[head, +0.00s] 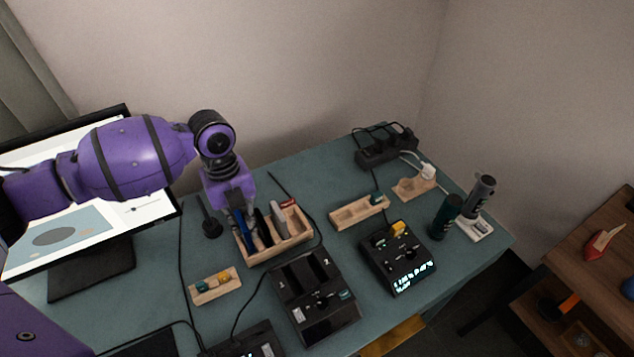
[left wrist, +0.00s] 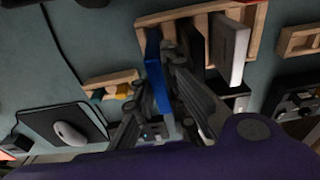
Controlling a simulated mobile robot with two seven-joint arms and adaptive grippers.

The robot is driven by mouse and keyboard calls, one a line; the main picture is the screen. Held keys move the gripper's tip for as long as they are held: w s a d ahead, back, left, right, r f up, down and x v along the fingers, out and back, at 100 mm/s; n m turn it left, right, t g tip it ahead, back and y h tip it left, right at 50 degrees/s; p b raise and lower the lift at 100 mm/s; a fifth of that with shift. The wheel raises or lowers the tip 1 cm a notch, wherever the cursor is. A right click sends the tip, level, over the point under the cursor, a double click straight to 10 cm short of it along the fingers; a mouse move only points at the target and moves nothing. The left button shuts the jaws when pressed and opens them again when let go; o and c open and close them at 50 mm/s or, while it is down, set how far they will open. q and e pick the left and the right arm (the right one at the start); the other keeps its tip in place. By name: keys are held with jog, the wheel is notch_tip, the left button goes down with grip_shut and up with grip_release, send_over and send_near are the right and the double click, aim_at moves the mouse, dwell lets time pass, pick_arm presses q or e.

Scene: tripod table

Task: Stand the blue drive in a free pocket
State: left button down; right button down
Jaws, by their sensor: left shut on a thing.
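The blue drive (head: 249,238) stands on edge at the left end of the wooden rack (head: 285,250). My left gripper (head: 242,216) points down over that end and is shut on the drive. In the left wrist view the blue drive (left wrist: 155,72) shows as a tall blue strip between the fingers of the gripper (left wrist: 166,80), with its far end at the rack (left wrist: 150,20). Whether its lower edge is seated in a pocket is hidden. A black drive (left wrist: 191,42) and a pale grey drive (left wrist: 230,50) stand in the rack to its right. My right gripper is out of view.
A two-slot black dock (head: 315,300) stands in front of the rack. A small wooden tray (head: 216,290) lies front left, and a wooden holder (head: 358,212) lies right. A monitor (head: 70,225) stands left. Black cables cross the table. Open tabletop shows behind the rack.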

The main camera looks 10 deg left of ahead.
pick_arm(q)
jog(key=shift+f+b, duration=0.3)
jog(key=shift+f, duration=0.9)
jog(key=c, duration=1.7)
grip_release()
jog(key=r, duration=0.8)
jog(key=w+a+r, duration=0.1)
jog(key=r, duration=0.3)
jog(key=shift+d+f, duration=0.1)
